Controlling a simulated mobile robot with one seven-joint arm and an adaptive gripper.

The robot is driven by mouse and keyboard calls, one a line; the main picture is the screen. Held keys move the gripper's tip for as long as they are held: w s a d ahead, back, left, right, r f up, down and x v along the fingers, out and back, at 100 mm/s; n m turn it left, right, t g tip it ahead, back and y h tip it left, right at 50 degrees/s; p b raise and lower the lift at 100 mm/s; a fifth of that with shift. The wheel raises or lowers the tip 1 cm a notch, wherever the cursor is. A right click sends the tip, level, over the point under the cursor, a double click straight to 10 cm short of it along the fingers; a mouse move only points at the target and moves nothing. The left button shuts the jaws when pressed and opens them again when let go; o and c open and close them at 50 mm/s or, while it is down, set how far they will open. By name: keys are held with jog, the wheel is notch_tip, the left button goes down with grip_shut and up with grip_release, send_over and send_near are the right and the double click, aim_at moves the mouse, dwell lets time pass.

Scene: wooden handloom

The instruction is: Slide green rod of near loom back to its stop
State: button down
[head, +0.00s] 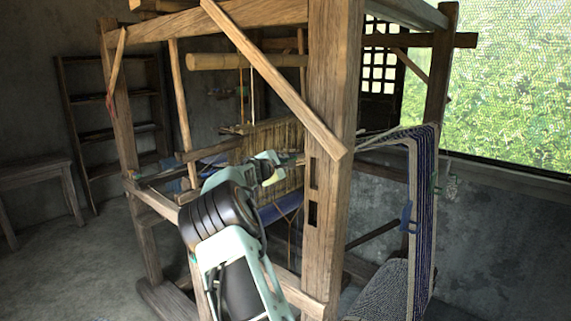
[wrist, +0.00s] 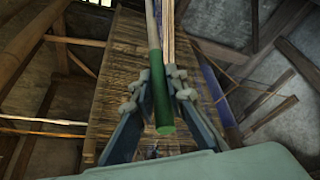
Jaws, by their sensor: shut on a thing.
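The near wooden loom (head: 330,200) fills the middle of the head view. In the wrist view the green rod (wrist: 163,100) lies between the two fingers of my gripper (wrist: 161,84), its round green end toward the camera. Beyond the green part a pale wooden length runs away to the top of the view. My gripper is shut on the rod. In the head view my gripper (head: 272,168) reaches inside the loom frame, in front of the upright warp sticks. The rod is mostly hidden there by the gripper, and its stop cannot be made out.
A thick corner post and a slanting brace (head: 275,82) stand close to the right of my arm. Striped blue cloth (head: 424,200) hangs at the right. A shelf rack (head: 112,115) and a bench (head: 35,173) stand at the left. Open floor lies at front left.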

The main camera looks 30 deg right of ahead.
jog(key=shift+s, duration=0.1)
jog(key=shift+s+d+b, duration=0.15)
jog(key=shift+s+b, duration=0.15)
jog(key=shift+b, duration=0.3)
jog(key=s+d+r+b, duration=0.2)
jog(key=s+r+b, duration=0.1)
jog(key=s+b, duration=0.3)
jog(key=shift+s+d, duration=0.4)
jog(key=shift+s, duration=0.55)
jog(key=c, duration=1.9)
grip_release()
jog(key=shift+c, duration=0.2)
